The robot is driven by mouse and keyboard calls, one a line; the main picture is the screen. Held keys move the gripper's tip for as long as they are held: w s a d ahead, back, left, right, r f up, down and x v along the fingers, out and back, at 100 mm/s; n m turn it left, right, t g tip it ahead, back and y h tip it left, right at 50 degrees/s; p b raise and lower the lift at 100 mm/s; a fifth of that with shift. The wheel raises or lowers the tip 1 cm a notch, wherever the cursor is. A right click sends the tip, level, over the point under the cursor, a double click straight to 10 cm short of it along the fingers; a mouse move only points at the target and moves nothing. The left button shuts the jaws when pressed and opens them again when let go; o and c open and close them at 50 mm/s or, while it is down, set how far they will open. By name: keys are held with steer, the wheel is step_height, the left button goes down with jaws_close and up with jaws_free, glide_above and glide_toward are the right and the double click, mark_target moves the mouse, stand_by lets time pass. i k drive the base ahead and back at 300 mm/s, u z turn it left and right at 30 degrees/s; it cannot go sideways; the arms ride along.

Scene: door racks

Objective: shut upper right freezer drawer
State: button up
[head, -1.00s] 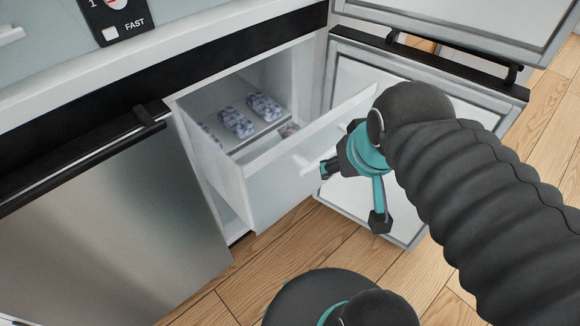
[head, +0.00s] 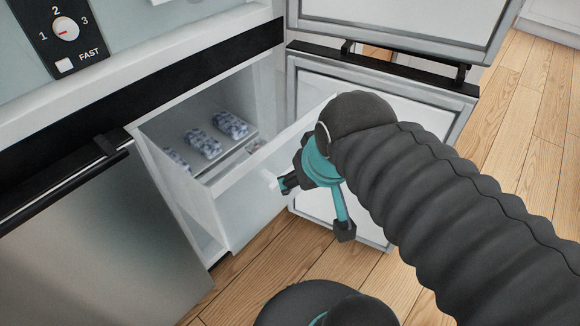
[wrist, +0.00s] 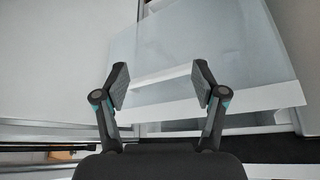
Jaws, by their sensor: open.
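The freezer drawer (head: 245,208) is white with a pale front and stands pulled out of its compartment. Several blue-and-white patterned packs (head: 203,143) lie inside the compartment. A small white handle (head: 270,180) juts from the drawer front. My gripper (head: 316,208) is open just in front of that drawer front, one finger close to the handle. In the wrist view, the drawer front (wrist: 225,45) faces my spread fingers (wrist: 161,83), with nothing held between them. I cannot tell whether a finger touches the handle. My arm hides the right end of the drawer front.
The freezer door (head: 380,100) stands open on the right, close behind my gripper. Another open door (head: 400,22) is above it. A steel appliance front (head: 100,235) with a black bar handle adjoins on the left. Wooden floor (head: 530,130) is free at right.

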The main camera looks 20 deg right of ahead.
mark_target(190, 195)
steer(key=z, duration=0.4)
steer(key=k, duration=1.1)
steer(key=u, duration=0.2)
